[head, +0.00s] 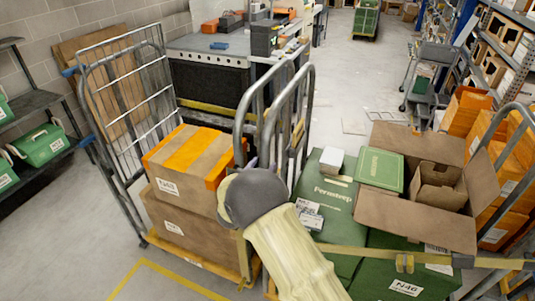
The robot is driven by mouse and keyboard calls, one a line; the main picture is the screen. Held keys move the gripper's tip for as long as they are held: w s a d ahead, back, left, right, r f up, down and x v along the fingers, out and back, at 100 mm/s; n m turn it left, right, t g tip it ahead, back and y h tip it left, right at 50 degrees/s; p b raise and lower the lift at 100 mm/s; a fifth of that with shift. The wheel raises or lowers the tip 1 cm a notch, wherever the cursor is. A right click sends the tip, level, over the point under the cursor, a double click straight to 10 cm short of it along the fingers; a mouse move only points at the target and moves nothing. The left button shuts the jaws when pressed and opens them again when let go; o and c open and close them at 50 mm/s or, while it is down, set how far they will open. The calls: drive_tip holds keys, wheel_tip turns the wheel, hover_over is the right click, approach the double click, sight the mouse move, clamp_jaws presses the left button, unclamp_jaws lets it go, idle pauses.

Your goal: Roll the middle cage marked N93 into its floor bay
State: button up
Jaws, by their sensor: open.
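A roll cage with green cartons (334,205) stands right of centre, with a tan strap (345,252) across its front and a carton label reading about N46. To its left, a cage with brown boxes (182,222) has a label reading about N48. I cannot read N93 anywhere, so I cannot tell which cage carries it. My gripper (265,163) is mostly hidden behind my dark wrist; only small tips show, near the grey upright hoops between the two cages. It appears open, and contact is unclear. A yellow floor line (140,266) marks a corner at lower left.
An open brown carton (437,190) lies atop the green load. Orange boxes (466,110) and shelving crowd the right. A workbench (212,76) stands behind the left cage, and a rack with green bins (42,146) is at left.

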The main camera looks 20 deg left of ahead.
drive_tip(key=w+p, duration=0.1)
drive_tip(key=w, duration=0.3)
drive_tip(key=shift+w+d, duration=0.2)
clamp_jaws()
